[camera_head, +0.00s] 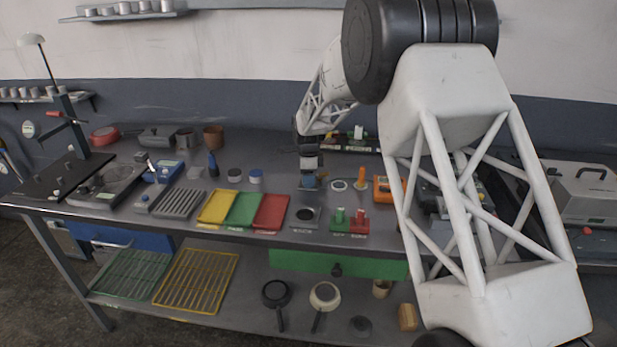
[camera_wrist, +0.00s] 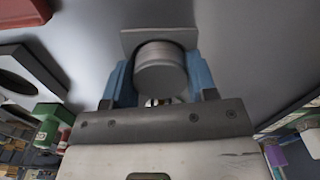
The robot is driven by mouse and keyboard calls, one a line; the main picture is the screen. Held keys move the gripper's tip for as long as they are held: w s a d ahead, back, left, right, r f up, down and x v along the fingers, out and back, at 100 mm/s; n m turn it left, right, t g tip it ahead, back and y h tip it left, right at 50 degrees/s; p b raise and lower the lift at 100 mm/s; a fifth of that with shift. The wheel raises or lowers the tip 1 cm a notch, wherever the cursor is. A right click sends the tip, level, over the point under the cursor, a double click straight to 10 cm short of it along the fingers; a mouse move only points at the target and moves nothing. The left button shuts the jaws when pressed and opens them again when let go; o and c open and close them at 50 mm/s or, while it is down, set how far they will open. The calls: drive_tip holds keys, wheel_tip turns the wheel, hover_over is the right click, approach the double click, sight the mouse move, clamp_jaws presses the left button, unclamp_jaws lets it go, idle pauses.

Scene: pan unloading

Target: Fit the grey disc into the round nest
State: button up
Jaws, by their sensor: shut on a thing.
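My gripper (camera_head: 309,181) is low over the middle of the bench. In the wrist view its blue fingers (camera_wrist: 160,85) are shut on the sides of the grey disc (camera_wrist: 160,68), which shows as a short, thick round piece. A square grey plate (camera_wrist: 158,36) shows just beyond the disc; I cannot tell if the two are joined. The nest (camera_head: 305,214) is a grey square plate with a dark round hole, in front of my gripper on the bench. It also shows at the left of the wrist view (camera_wrist: 38,62), apart from the disc.
Yellow (camera_head: 217,206), green (camera_head: 243,209) and red (camera_head: 270,212) trays lie left of the nest. A fixture with green and red blocks (camera_head: 350,220) stands to its right. A white ring (camera_head: 338,185) and an orange cone (camera_head: 360,179) are right of my gripper.

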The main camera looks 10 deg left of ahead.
drive_tip(key=o, duration=1.1)
drive_tip(key=shift+c, duration=0.2)
drive_tip(key=shift+r, duration=3.9)
